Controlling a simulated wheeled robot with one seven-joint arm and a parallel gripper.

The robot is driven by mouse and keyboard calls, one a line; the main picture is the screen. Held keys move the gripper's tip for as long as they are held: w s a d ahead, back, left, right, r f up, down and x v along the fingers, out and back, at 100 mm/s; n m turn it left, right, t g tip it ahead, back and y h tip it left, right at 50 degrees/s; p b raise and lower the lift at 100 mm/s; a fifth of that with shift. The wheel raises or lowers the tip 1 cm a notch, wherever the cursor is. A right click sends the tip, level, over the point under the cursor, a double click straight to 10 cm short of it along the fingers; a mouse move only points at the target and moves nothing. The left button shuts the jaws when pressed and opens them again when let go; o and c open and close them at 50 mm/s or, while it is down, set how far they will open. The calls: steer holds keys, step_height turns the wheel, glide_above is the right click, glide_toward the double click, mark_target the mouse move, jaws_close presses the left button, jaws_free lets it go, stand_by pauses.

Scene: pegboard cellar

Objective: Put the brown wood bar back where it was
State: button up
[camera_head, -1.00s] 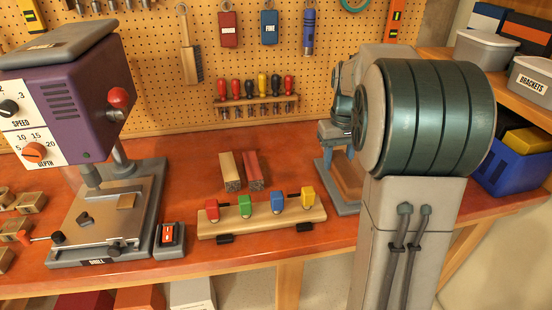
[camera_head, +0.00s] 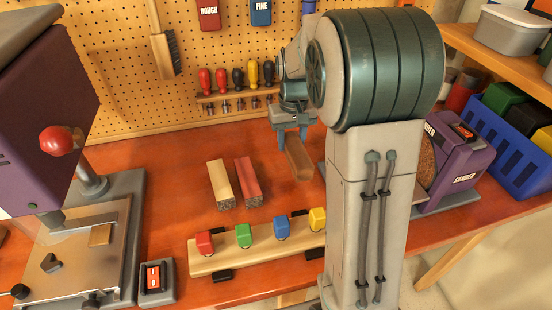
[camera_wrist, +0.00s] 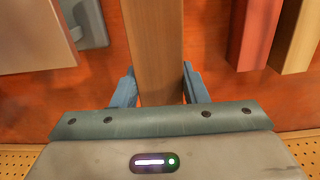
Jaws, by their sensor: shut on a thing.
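The brown wood bar (camera_head: 298,158) is in my gripper (camera_head: 293,136), above the red-brown bench top and to the right of two other bars. In the wrist view the brown bar (camera_wrist: 155,40) runs away between the two blue fingers of my gripper (camera_wrist: 160,88), which are shut on it. A pale wood bar (camera_head: 220,183) and a red wood bar (camera_head: 250,180) lie side by side on the bench. The red bar (camera_wrist: 255,30) and pale bar (camera_wrist: 296,38) also show at the right in the wrist view, apart from the held bar.
A rack with red, green, blue and yellow blocks (camera_head: 205,262) stands in front of the bars. A purple sander (camera_head: 462,165) is at right, partly behind my arm. A drill press (camera_head: 115,215) stands at left. The pegboard (camera_head: 115,90) with a screwdriver rack is behind.

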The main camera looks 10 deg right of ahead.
glide_above(276, 170)
step_height(276, 170, down, 3)
steer(key=shift+r, duration=0.1)
steer(key=shift+f+p, duration=0.4)
steer(key=shift+f, duration=1.5)
steer(key=shift+f, duration=0.2)
steer(key=o, duration=1.2)
steer(key=shift+c, duration=0.2)
steer(key=shift+r, duration=0.1)
